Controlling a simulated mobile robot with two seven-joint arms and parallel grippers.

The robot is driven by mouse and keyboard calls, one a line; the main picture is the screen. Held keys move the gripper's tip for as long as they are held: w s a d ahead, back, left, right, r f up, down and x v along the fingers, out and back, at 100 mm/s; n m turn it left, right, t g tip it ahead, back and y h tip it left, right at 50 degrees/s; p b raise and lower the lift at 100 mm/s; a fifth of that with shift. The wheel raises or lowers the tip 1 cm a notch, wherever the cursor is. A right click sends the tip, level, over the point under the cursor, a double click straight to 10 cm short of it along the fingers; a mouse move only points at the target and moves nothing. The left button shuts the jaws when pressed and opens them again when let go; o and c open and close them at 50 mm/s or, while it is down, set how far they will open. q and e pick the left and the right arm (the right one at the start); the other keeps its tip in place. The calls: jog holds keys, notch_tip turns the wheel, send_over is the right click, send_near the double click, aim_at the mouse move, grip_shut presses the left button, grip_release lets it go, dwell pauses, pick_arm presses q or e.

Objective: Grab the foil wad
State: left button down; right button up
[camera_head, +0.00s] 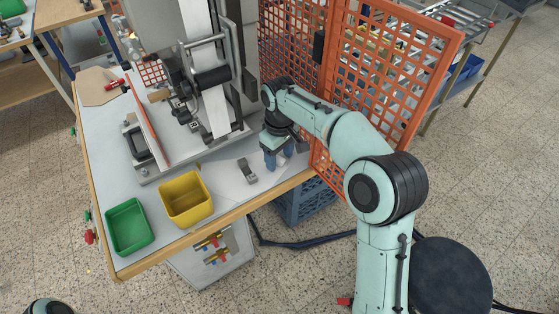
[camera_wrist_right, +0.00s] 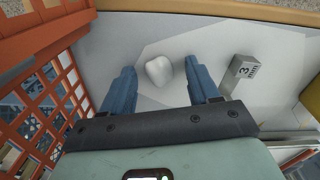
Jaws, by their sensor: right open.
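The foil wad (camera_wrist_right: 159,70) is a small pale, rounded lump on the light worktop. It lies between and slightly beyond the two blue fingers of my right gripper (camera_wrist_right: 161,74) in the wrist view, with clear space on both sides. In the head view the right gripper (camera_head: 279,160) points down over the front right part of the table, and the wad (camera_head: 283,158) is largely hidden by its fingers. The right gripper is open and empty. My left gripper is not in view.
An orange mesh guard (camera_head: 432,75) stands close on the right. The stamping press (camera_head: 216,110) rises behind. A yellow bin (camera_head: 186,212) and a green bin (camera_head: 117,240) sit at the left front.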

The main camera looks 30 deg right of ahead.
jog(key=c, duration=1.1)
jog(key=shift+r, duration=0.1)
